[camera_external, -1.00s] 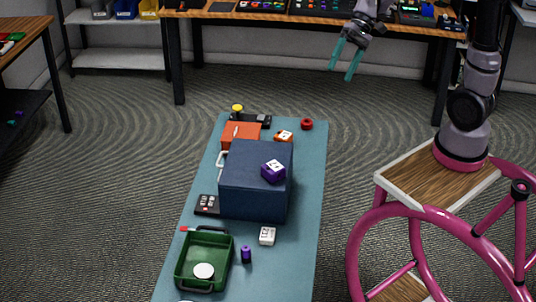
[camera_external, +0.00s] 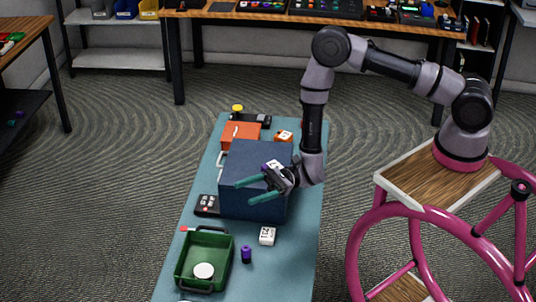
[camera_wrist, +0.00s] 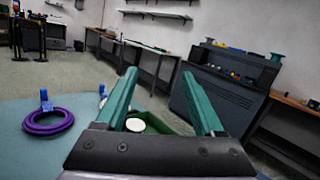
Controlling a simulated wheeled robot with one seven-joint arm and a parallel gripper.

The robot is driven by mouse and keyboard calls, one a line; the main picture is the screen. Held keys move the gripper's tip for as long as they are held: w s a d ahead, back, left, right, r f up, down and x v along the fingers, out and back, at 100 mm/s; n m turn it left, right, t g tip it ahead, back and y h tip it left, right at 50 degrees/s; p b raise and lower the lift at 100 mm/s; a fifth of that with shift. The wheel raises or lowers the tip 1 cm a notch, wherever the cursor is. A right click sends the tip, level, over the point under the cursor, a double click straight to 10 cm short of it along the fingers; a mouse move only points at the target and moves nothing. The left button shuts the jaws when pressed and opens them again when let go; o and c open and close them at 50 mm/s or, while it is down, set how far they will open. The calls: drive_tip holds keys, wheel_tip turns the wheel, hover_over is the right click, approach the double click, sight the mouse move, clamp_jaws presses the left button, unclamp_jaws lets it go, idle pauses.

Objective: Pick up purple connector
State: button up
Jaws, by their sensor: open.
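A purple block with a white marked face (camera_external: 270,166) lies on the dark blue box (camera_external: 237,162), partly hidden by my gripper. A small purple cylinder (camera_external: 246,255) stands on the teal table, right of the green tray. I cannot tell which of the two is the purple connector. My gripper (camera_external: 243,191) is open and empty, by the blue box, its fingers pointing left in the external view. In the wrist view my open fingers (camera_wrist: 158,75) point towards the green tray (camera_wrist: 157,121); neither purple piece can be made out there.
The green tray (camera_external: 181,278) holds a white disc (camera_external: 204,271). A white block (camera_external: 267,236), a dark button panel (camera_external: 207,205) and an orange block (camera_external: 284,136) lie around the blue box. A purple cable coil (camera_wrist: 47,122) lies on the table in the wrist view.

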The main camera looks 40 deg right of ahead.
sight(246, 254)
drive_tip(key=s+f+m+t+h, duration=0.1)
drive_tip(key=f+m+t, duration=0.1)
drive_tip(key=f, duration=0.4)
drive_tip(key=s+d+f+m+t+h, duration=0.1)
drive_tip(key=s+f+m+t, duration=0.1)
drive_tip(key=f, duration=0.5)
drive_tip(key=s+d+f+m+t+h, duration=0.1)
drive_tip(key=f+m+t, duration=0.1)
drive_tip(key=f, duration=0.4)
drive_tip(key=shift+s+f+t, duration=0.3)
drive_tip(key=shift+s+t, duration=0.1)
drive_tip(key=shift+x, duration=2.4)
clamp_jaws()
